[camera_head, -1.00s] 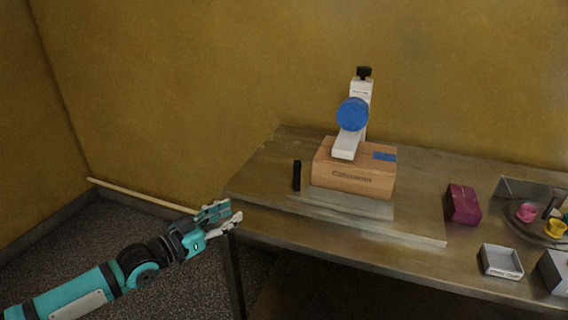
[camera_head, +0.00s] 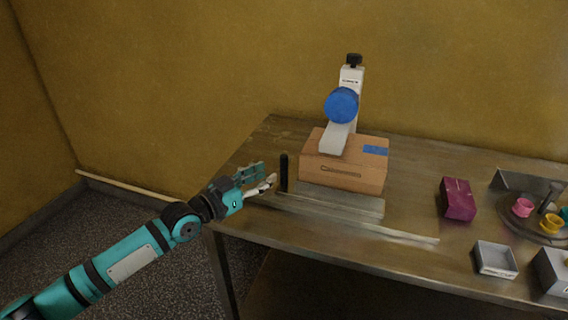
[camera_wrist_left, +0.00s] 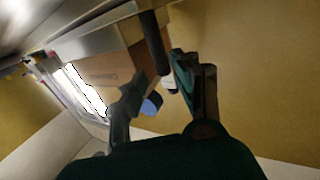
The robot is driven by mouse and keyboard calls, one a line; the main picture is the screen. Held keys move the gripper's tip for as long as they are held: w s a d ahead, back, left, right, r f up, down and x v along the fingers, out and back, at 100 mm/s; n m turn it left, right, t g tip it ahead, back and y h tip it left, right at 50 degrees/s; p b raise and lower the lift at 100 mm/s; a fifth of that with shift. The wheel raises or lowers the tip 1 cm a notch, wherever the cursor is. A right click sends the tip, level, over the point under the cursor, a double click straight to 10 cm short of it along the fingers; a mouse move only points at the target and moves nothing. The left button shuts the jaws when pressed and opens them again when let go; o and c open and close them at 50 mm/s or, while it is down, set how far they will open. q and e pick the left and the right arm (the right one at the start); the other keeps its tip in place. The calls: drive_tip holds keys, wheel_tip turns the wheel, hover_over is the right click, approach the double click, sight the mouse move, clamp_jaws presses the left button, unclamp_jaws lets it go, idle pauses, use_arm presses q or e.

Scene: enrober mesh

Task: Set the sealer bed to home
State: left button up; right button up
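The sealer has a brown box-like body (camera_head: 345,172) with a white upright arm (camera_head: 351,80) and a blue round disc (camera_head: 341,105). A flat metal bed (camera_head: 335,202) lies at its front. A black upright handle (camera_head: 284,172) stands at the left of the body. My left gripper (camera_head: 268,174) is open just left of the handle, its fingers pointing toward it. In the left wrist view the dark handle (camera_wrist_left: 154,42) shows between the spread fingers, with the brown body (camera_wrist_left: 100,70) behind. Whether a finger touches the handle I cannot tell. My right gripper is out of view.
The metal table (camera_head: 400,262) carries a purple box (camera_head: 458,199), a grey open tray (camera_head: 495,260) and a round stand with pink (camera_head: 522,207) and yellow (camera_head: 551,224) cups, all at the right. The table's left edge is under my left forearm.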

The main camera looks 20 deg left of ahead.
sight(281, 168)
use_arm(q)
drive_tip(key=x, duration=0.7)
drive_tip(key=shift+w+d+f, duration=0.1)
drive_tip(key=shift+w, duration=0.1)
clamp_jaws()
drive_tip(key=shift+w+d+f, duration=0.1)
drive_tip(key=shift+w+f, duration=0.1)
drive_tip(key=shift+f, duration=0.1)
